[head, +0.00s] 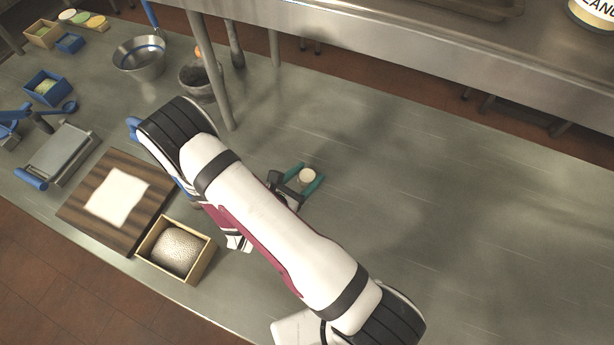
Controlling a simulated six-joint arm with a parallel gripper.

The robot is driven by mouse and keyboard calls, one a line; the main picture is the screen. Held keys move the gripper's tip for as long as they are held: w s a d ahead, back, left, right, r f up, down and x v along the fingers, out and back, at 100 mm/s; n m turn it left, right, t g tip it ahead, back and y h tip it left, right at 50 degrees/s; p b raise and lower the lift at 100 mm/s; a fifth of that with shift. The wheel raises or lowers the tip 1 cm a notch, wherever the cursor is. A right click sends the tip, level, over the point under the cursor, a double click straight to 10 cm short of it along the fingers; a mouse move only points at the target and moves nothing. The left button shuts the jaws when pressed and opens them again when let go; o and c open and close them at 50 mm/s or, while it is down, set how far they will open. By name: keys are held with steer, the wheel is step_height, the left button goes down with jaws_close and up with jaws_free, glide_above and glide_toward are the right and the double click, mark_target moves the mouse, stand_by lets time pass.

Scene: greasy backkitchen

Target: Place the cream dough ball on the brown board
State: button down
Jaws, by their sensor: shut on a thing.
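The cream dough ball (307,175) is small and pale, and it shows between the teal fingers of my gripper (304,179). The gripper is shut on it, right of the picture's centre-left, over the steel worktop. I cannot tell how high the ball is above the surface. The brown board (78,205) lies at the left of the worktop, striped wood with a white square patch on it. The gripper is well to the right of the board. My arm hides part of the gripper and the worktop near it.
A wooden box (203,263) with a speckled rounded thing stands just right of the board. A steel bowl (140,60), a dark pot (197,80) and a shelf post (212,75) stand farther back. The right worktop is clear.

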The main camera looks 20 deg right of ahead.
steer(key=w+a+r+n+t+y, duration=0.2)
steer(key=r, duration=1.1)
steer(key=w+a+r+n+t+y, duration=0.1)
steer(key=w+a+r+n, duration=0.15)
steer(key=r, duration=1.05)
step_height(320, 180, up, 2)
steer(key=a+t+y, duration=0.1)
steer(key=a+y, duration=0.1)
steer(key=n+t+y, duration=0.2)
steer(key=n+y, duration=0.7)
glide_above(117, 197)
step_height(117, 197, down, 22)
steer(key=shift+d+r, duration=0.1)
steer(key=shift+d, duration=0.05)
steer(key=shift+a+f, duration=0.2)
steer(key=shift+f, duration=1.9)
steer(key=shift+f, duration=0.1)
